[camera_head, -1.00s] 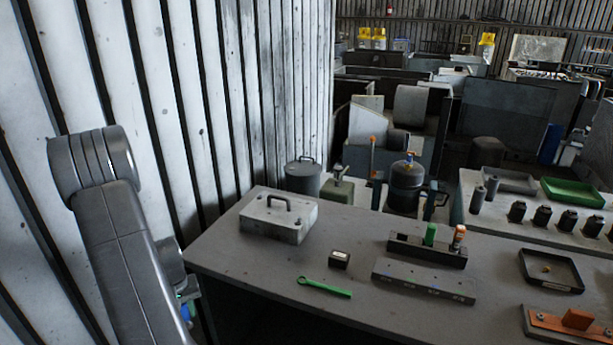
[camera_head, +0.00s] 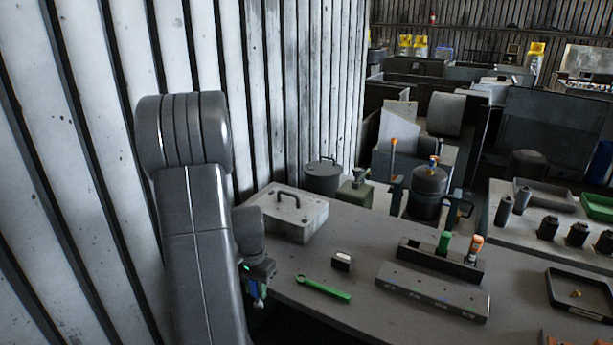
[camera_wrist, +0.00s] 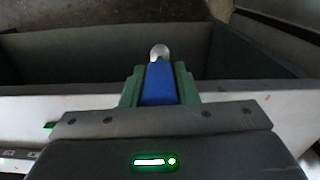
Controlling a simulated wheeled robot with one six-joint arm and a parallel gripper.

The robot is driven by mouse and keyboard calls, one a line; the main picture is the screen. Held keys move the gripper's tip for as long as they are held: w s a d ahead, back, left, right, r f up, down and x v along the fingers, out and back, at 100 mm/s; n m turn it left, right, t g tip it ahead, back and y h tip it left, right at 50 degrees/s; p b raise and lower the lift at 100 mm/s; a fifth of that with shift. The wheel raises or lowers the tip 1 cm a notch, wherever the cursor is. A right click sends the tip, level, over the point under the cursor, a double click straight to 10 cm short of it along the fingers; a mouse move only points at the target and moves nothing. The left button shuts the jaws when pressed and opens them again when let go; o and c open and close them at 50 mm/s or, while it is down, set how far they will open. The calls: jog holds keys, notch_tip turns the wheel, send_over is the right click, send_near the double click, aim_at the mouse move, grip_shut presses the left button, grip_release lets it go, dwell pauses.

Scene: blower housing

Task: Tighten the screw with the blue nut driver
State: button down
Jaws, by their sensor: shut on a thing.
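The blue nut driver (camera_wrist: 160,82) is in my gripper (camera_wrist: 160,88), its blue handle clamped between the two green fingers in the wrist view. A pale rounded end shows beyond the fingertips. In the head view my gripper (camera_head: 257,291) hangs beside the left end of the workbench, low in the picture, with a bit of blue below it. A small brass-coloured piece (camera_head: 576,294) lies in a black tray (camera_head: 601,315) on the right; I cannot tell if it is a screw. No screw is clearly seen elsewhere.
The grey workbench (camera_head: 357,232) carries a white box with a handle (camera_head: 297,222), a green wrench (camera_head: 323,288), a small black box (camera_head: 341,262), a rack (camera_head: 427,257) with green and orange handles, and a long grey bar (camera_head: 432,293). A corrugated wall (camera_head: 285,100) stands close on the left.

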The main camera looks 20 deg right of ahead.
jog(key=s+d+r+m, duration=0.4)
jog(key=d+r+m, duration=0.5)
jog(key=d, duration=0.2)
jog(key=s+d+r+m, duration=0.4)
jog(key=d+r+m, duration=0.5)
jog(key=d+m, duration=0.1)
jog(key=shift+s+d+r, duration=0.35)
jog(key=shift+d+r, duration=0.05)
jog(key=shift+d, duration=0.25)
